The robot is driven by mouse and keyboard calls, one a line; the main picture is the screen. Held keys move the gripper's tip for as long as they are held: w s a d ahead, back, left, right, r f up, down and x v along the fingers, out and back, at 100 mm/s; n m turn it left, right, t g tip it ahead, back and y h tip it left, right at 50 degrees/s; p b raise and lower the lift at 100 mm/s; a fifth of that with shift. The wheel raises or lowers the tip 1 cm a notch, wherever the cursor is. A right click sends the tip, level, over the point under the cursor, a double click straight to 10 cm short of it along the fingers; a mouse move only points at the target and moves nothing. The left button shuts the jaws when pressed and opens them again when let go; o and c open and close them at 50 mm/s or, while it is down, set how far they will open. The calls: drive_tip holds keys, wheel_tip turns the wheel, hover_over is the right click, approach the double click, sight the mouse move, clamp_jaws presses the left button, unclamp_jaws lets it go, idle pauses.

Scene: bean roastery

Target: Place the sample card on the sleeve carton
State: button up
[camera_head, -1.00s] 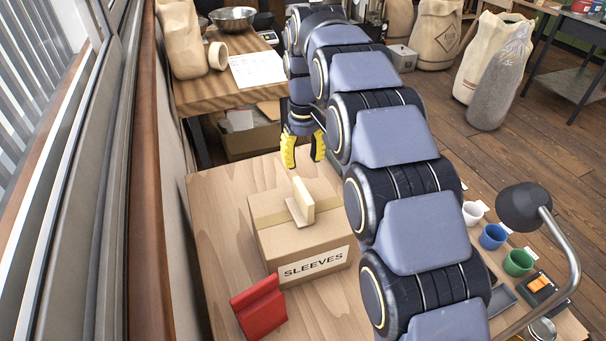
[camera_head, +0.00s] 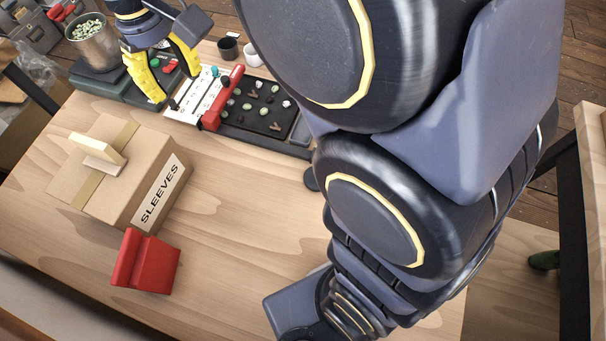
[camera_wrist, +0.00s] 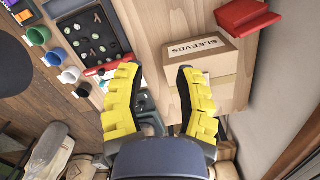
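The sleeve carton (camera_head: 150,195), a brown taped box labelled SLEEVES, stands closed on the wooden table; the wrist view shows it too (camera_wrist: 225,55). A pale wooden piece (camera_head: 97,150) with an upright slab and a flat foot stands on its top. A white card with dark marks (camera_head: 190,98), possibly the sample card, lies beyond the carton, beside a red bar (camera_head: 218,105). My gripper (camera_head: 178,88) has its yellow fingers spread apart above the card's left side. In the wrist view my gripper (camera_wrist: 157,70) is open and empty, with the carton to its right.
A red block (camera_head: 146,262) lies near the carton's front. A black tray (camera_head: 285,130) of bean samples lies right of the red bar. A metal pot (camera_head: 93,45) of beans stands at the back left. Cups stand behind the tray. The table's middle is clear.

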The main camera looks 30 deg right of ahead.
drive_tip(key=s+d+f+m, duration=0.2)
drive_tip(key=s+d, duration=0.3)
drive_tip(key=s, duration=0.5)
drive_tip(key=s+d+f+m, duration=0.2)
drive_tip(key=s+d, duration=0.3)
drive_tip(key=s, duration=0.5)
drive_tip(key=shift+d+m+g, duration=0.2)
drive_tip(key=shift+m+g, duration=0.1)
drive_tip(key=shift+g, duration=0.1)
